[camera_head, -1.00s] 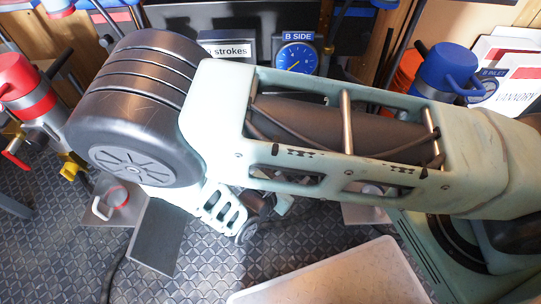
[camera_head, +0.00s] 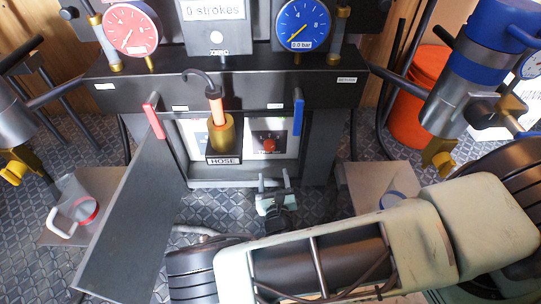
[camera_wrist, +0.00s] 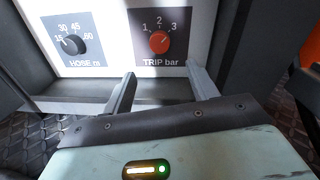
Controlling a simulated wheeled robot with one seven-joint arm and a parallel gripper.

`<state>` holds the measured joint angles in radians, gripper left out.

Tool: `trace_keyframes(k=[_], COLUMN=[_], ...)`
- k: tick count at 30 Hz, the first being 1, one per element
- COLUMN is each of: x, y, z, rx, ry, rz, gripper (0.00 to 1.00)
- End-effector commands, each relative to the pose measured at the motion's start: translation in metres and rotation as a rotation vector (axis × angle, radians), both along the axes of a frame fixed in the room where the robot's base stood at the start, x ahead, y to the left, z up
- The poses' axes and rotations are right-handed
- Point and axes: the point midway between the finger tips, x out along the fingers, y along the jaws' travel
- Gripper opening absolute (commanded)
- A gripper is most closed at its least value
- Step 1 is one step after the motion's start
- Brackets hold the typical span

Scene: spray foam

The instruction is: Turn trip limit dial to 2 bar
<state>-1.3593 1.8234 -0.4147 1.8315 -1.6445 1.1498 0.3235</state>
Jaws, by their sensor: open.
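The trip limit dial (camera_wrist: 159,42) is a round red-orange knob on a dark plate marked 1, 2, 3 and "TRIP bar". Which number its pointer faces is too small to tell for sure. In the head view the dial (camera_head: 268,145) shows inside the cabinet opening, above my gripper. My gripper (camera_head: 272,183) is open and empty, in front of the opening. In the wrist view its two fingers (camera_wrist: 161,77) point toward the panel, spread below and to either side of the dial, apart from the knob.
A black hose dial (camera_wrist: 71,44) sits left of the trip dial. An open grey door (camera_head: 140,205) stands left of the opening. A hose nozzle in a brass holder (camera_head: 222,133) hangs before the panel. Red (camera_head: 131,29) and blue (camera_head: 303,25) gauges are above.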

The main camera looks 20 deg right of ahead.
Motion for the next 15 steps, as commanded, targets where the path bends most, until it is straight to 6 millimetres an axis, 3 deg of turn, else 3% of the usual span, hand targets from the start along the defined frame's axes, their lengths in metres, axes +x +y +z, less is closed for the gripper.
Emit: trace_keyframes(k=[9, 15], x=[0.065, 0.094], y=[-0.018, -0.025], z=[-0.005, -0.003], rx=[0.001, 0.002], ry=[-0.002, -0.001], rz=[-0.004, -0.003], gripper=[0.58, 0.58])
